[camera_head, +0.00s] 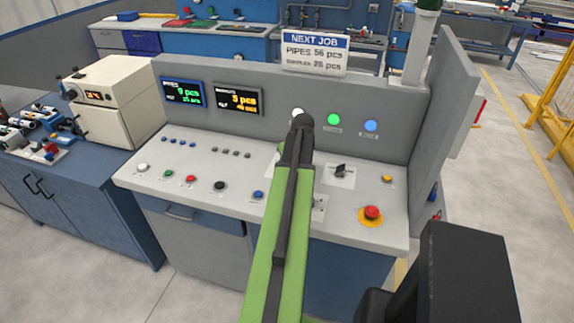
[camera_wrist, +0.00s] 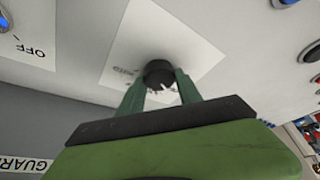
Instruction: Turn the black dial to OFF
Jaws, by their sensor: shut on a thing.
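In the wrist view, a round black dial (camera_wrist: 160,73) sits on a white label plate (camera_wrist: 190,45) on the pale panel. The two green fingers of my gripper (camera_wrist: 161,88) reach it from below in the picture and are shut on its sides. In the head view, my arm hides the gripper and the held dial.
Another plate marked OFF (camera_wrist: 30,40) lies left in the wrist view. In the head view, a black switch (camera_head: 341,171) and a red stop button (camera_head: 372,213) sit right of my arm. The upright back panel (camera_head: 285,105) carries displays and lamps.

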